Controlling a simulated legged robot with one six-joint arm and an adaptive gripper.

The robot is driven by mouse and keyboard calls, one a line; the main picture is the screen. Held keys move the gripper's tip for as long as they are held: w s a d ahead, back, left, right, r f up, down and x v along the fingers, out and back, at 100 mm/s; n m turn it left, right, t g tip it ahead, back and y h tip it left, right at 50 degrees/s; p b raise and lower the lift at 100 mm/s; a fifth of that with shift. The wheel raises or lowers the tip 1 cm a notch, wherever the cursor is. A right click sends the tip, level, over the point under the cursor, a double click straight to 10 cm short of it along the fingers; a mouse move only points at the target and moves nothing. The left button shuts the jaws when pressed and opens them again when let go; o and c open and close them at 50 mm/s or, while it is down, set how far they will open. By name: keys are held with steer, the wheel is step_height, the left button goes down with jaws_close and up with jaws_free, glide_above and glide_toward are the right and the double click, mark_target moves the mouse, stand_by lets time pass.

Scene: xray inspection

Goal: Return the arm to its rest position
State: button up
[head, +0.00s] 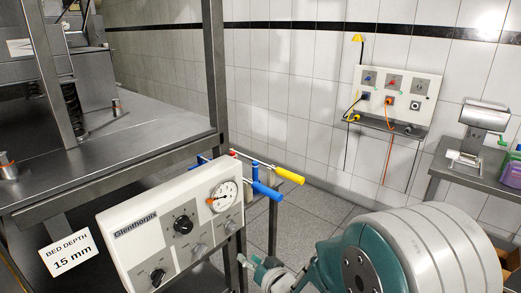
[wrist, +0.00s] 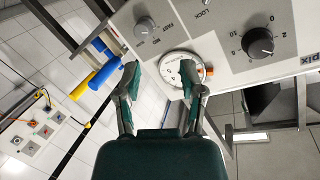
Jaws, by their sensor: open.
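My arm (head: 425,250), with its pale round housing and teal joint, fills the lower right of the head view. My gripper (wrist: 160,80) is open and empty in the wrist view, its two fingers apart. In the head view part of the gripper shows left of the arm, just right of the control panel (head: 128,238).
The Glenthorp panel has dials and a gauge (head: 222,196). Blue handles (head: 267,191) and a yellow handle (head: 288,175) stick out beside it. A steel frame table (head: 120,145) stands left. A wall socket board (head: 395,95) and a side table (head: 470,178) are behind. Floor between is clear.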

steer(key=s+d+r+m+g+h, duration=0.1)
steer(key=s+d+r+h, duration=0.1)
steer(key=d+r+h, duration=0.35)
steer(key=s+d+r+h, duration=0.2)
steer(key=d+r, duration=0.1)
steer(key=d, duration=0.5)
steer(key=s+d+r+g+h, duration=0.1)
steer(key=s+d+r+g, duration=0.1)
steer(key=s, duration=0.7)
steer(key=s+d+r+g+h, duration=0.1)
steer(key=s+d+g, duration=0.2)
steer(key=s, duration=0.7)
steer(key=shift+r+g, duration=0.35)
steer(key=shift+g, duration=0.05)
